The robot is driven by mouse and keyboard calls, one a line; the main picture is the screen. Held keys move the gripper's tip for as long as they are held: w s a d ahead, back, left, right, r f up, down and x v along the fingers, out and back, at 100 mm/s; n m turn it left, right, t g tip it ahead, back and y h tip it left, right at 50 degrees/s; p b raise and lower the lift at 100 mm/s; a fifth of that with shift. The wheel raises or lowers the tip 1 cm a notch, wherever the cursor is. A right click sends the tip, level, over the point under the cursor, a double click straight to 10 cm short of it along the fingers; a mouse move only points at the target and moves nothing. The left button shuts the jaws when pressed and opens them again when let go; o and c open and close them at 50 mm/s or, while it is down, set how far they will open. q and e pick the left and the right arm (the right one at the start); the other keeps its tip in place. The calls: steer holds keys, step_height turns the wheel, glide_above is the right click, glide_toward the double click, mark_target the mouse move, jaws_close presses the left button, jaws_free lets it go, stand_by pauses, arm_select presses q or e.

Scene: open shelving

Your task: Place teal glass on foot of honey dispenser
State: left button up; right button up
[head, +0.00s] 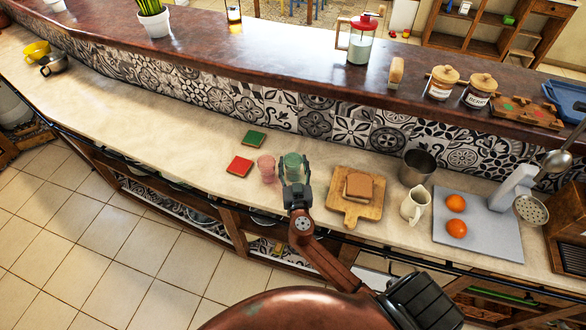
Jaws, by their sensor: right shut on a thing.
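The teal glass (292,162) is at the middle of the pale lower counter, beside a pink glass (267,167). My right gripper (294,173) reaches it from the near side and is shut on it, one finger on each side. The glass looks upright; I cannot tell whether its base touches the counter. A small amber container (234,14), which looks like the honey dispenser, stands far back on the dark upper ledge. My left gripper is not in view.
Red (239,166) and green (254,139) square coasters lie left of the glasses. A wooden board (346,210), metal pot (417,167) and cream pitcher (414,204) stand to the right. A red-lidded jug (361,42) stands on the ledge. The counter's left stretch is mostly clear.

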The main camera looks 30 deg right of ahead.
jaws_close()
steer(key=shift+r, duration=0.1)
